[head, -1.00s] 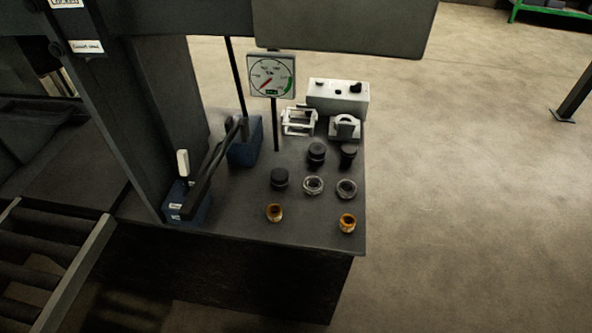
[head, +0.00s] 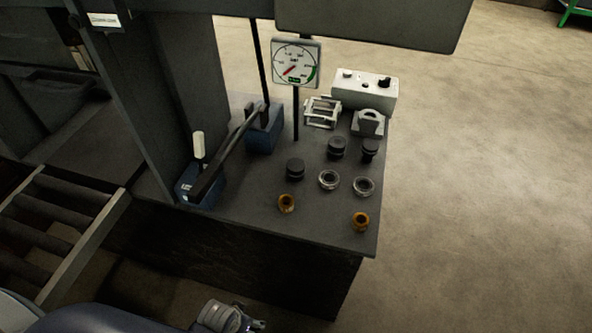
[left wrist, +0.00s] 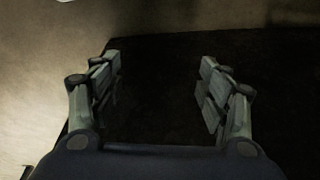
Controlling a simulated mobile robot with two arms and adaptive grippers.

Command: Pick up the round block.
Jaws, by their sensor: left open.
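Several dark and metallic round pieces stand on the dark bench top in the head view. Three are black and short: a front one (head: 295,168), a middle one (head: 337,148) and a right one (head: 370,150). I cannot tell which of them is the round block. My left gripper (left wrist: 160,75) is open and empty in the left wrist view, its two fingers wide apart over a dark surface, with no round piece between them. In the head view, part of my arm shows at the bottom edge, clear of the pieces. My right gripper is not in view.
Two pale rings (head: 328,180) (head: 364,186) and two orange-brown rings (head: 286,203) (head: 360,221) stand near the bench front (head: 320,228). A lever on blue blocks (head: 262,135), a gauge (head: 296,62), a white frame (head: 322,112), a grey bracket (head: 369,122) and a white box (head: 364,90) stand behind. Open floor lies right.

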